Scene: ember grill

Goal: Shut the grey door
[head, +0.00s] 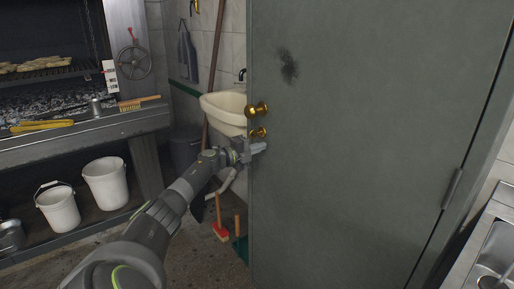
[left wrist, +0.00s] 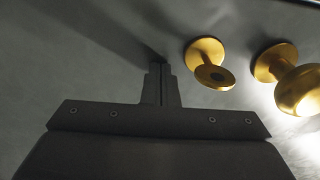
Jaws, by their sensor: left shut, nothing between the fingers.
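The grey door (head: 360,150) stands ajar and fills the right half of the head view, with its free edge at the left and a hinge (head: 452,188) at the right. A brass knob (head: 257,109) and a smaller brass piece (head: 258,132) sit near the free edge. They also show in the left wrist view, as the knob (left wrist: 298,90) and the smaller piece (left wrist: 209,64). My left gripper (head: 262,148) is shut and empty, just below the smaller brass piece, close to the door face. Its fingertips (left wrist: 161,72) point at the door; I cannot tell whether they touch. My right gripper is not in view.
A grill counter (head: 85,131) with tools and coals is at the left, with white buckets (head: 105,183) below. A white sink (head: 224,110) is behind the door's free edge. A brush (head: 220,228) stands on the floor there. A metal sink (head: 495,260) is at the lower right.

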